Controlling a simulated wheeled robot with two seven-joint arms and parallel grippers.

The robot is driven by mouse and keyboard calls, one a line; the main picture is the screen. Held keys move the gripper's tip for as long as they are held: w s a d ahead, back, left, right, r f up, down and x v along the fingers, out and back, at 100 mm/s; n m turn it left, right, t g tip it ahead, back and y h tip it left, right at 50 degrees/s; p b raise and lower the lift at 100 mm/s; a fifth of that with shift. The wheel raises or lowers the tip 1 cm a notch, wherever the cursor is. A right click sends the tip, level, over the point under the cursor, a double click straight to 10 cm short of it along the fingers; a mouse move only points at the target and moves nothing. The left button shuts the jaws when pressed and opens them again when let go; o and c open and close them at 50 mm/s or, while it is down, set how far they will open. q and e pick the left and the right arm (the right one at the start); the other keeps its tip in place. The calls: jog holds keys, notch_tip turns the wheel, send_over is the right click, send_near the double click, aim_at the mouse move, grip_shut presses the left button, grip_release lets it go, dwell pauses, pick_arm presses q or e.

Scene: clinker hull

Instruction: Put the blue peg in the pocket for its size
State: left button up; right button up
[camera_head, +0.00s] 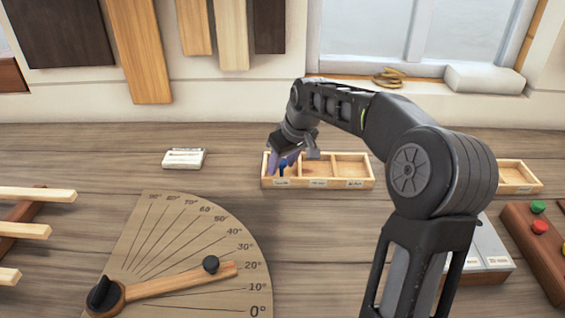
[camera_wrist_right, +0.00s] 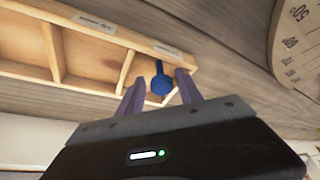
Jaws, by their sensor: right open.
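The blue peg (camera_wrist_right: 162,82) is in the left end pocket of a wooden tray with labelled pockets (camera_head: 345,184); the tray also shows in the right wrist view (camera_wrist_right: 90,45). In the right wrist view the peg looks tilted, with its rounded end toward me. My right gripper (camera_head: 285,163) is over that left pocket. Its purple fingers (camera_wrist_right: 160,90) are open, one on each side of the peg, and a gap shows beside the peg. The two other tray pockets look empty. My left gripper is not in view.
A wooden angle gauge (camera_head: 180,240) with a pointer lies in front. A white labelled block (camera_head: 184,158) lies left of the tray. Another wooden tray (camera_head: 518,177) and a board with coloured buttons (camera_head: 535,250) stand at the right. Wooden strips (camera_head: 35,194) are at the left.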

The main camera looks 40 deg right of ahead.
jog(key=shift+a, duration=0.15)
jog(key=shift+r+p, duration=0.35)
jog(key=shift+r, duration=0.05)
jog(key=v, duration=1.2)
jog(key=shift+r, duration=0.3)
jog(key=shift+f, duration=0.1)
